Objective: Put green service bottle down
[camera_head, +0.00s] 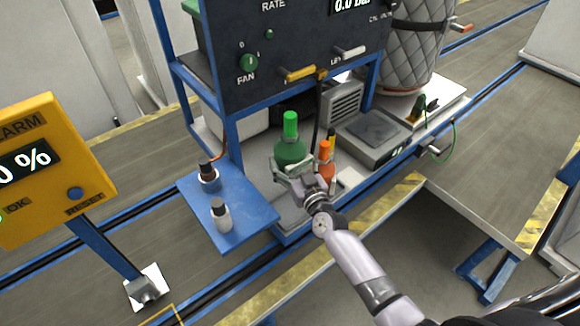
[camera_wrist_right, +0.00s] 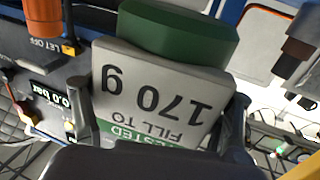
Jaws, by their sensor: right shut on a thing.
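The green service bottle (camera_head: 290,150) has a bright green cap and a darker green body in the head view. My right gripper (camera_head: 298,182) is shut around its lower part, over the station's base beside the blue shelf. In the right wrist view the bottle's grey label (camera_wrist_right: 160,85), reading "170 g", fills the middle, with a finger on either side of it. My right gripper (camera_wrist_right: 160,118) also shows there. I cannot tell whether the bottle's bottom touches the surface below. My left gripper is not in view.
An orange-capped bottle (camera_head: 325,158) stands close right of the green one. The blue side shelf (camera_head: 240,215) holds two small bottles, with bare room around them. A grey scale (camera_head: 375,135) lies to the right. The panel (camera_head: 300,55) overhangs behind.

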